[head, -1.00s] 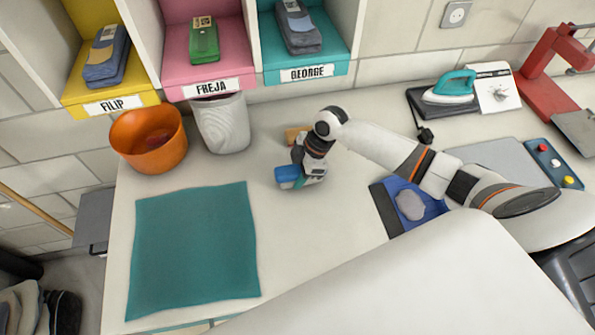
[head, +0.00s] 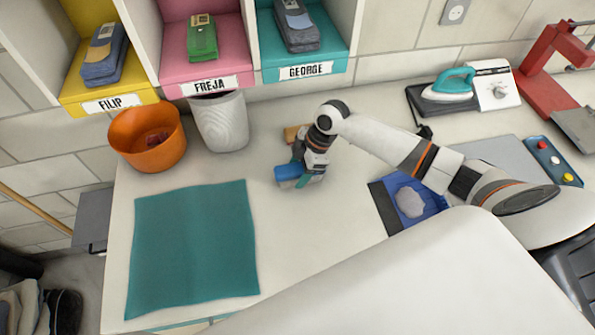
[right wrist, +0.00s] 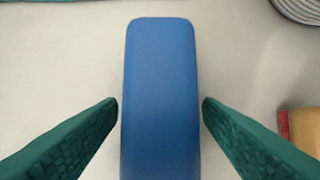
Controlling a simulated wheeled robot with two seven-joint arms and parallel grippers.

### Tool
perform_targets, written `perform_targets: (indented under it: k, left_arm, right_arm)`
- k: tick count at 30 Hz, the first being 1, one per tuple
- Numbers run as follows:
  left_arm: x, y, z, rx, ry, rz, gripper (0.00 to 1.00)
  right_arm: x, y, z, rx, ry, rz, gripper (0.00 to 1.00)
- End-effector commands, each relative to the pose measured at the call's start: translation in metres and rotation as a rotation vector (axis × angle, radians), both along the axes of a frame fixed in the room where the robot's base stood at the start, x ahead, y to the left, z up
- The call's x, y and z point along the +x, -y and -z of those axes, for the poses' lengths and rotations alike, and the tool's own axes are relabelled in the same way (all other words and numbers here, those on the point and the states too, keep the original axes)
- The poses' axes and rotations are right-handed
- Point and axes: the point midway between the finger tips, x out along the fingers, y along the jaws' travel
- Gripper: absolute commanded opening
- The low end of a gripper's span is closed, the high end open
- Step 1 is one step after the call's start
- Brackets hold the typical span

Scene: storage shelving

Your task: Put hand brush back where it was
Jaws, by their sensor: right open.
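A blue, rounded, elongated object (head: 288,172), apparently the hand brush, lies on the pale worktop. No bristles show. In the right wrist view the blue object (right wrist: 160,95) runs lengthwise between the fingers of my right gripper (right wrist: 160,108). The green fingers are open, one on each side, with a narrow gap to the blue surface. In the head view my right gripper (head: 308,172) points down over this object and hides part of it. My left gripper is not in view.
A tan block (head: 296,133) lies just behind my right gripper. An orange bowl (head: 135,148), a white bin (head: 220,125) and a teal cloth (head: 195,250) are to the left. A blue tray (head: 384,205) holding a grey lump (head: 410,201) is to the right. Labelled cubbies line the back.

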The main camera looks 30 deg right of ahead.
Motion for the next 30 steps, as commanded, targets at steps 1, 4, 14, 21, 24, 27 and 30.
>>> perform_targets:
  k: [1,4,14,21,24,27,30]
  left_arm:
    - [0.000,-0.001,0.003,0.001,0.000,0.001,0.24]
    - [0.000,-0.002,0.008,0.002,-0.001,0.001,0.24]
    - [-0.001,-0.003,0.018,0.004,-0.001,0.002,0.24]
    - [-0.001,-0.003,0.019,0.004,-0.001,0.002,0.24]
    - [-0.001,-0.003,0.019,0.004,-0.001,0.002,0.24]
    - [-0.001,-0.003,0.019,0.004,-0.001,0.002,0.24]
    - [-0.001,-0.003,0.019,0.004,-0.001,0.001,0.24]
  right_arm:
    - [0.000,0.005,-0.007,-0.002,0.005,0.001,0.60]
    - [-0.002,0.013,-0.027,-0.003,0.006,0.000,0.60]
    - [-0.008,0.035,-0.085,-0.002,0.003,0.002,0.60]
    - [-0.010,0.040,-0.099,0.000,0.000,0.001,0.60]
    - [-0.010,0.040,-0.100,0.000,0.000,0.001,0.60]
    - [-0.010,0.040,-0.100,0.001,0.000,0.001,0.60]
    - [-0.010,0.040,-0.099,0.001,0.000,0.001,0.60]
